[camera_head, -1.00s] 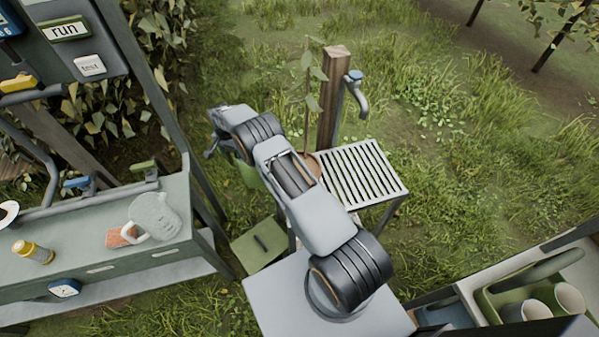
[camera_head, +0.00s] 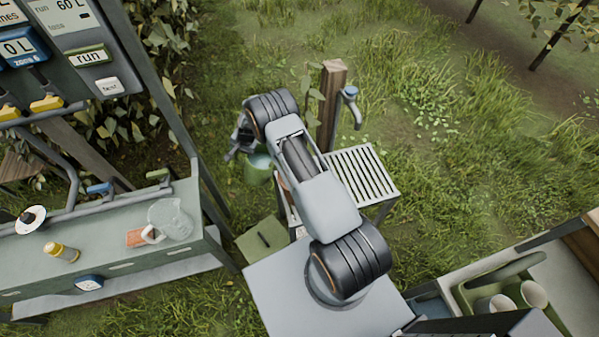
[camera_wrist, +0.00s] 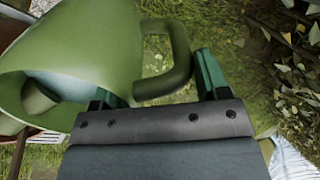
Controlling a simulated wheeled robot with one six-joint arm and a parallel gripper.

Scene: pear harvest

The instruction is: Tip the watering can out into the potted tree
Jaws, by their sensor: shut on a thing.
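The green watering can (camera_wrist: 95,50) fills the upper left of the wrist view, its round opening facing left with a pale blue-grey surface inside. My gripper (camera_wrist: 160,85) is shut on its looped handle (camera_wrist: 180,55). In the head view the can (camera_head: 258,170) shows partly below my wrist, left of the slatted stand; its tilt is hard to tell there. The potted tree is mostly hidden behind my arm. Some of its leaves (camera_head: 313,105) show beside the wooden post, and a sliver of its brown pot (camera_head: 284,186) shows at the stand's left edge.
The slatted stand (camera_head: 362,172) is right of my arm, with a wooden post (camera_head: 331,105) and blue-topped tap (camera_head: 350,97) behind it. A bench (camera_head: 120,255) with a clear jug (camera_head: 172,218) is at left. A green box (camera_head: 262,240) is on the grass. A crate with cups (camera_head: 500,295) is at lower right.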

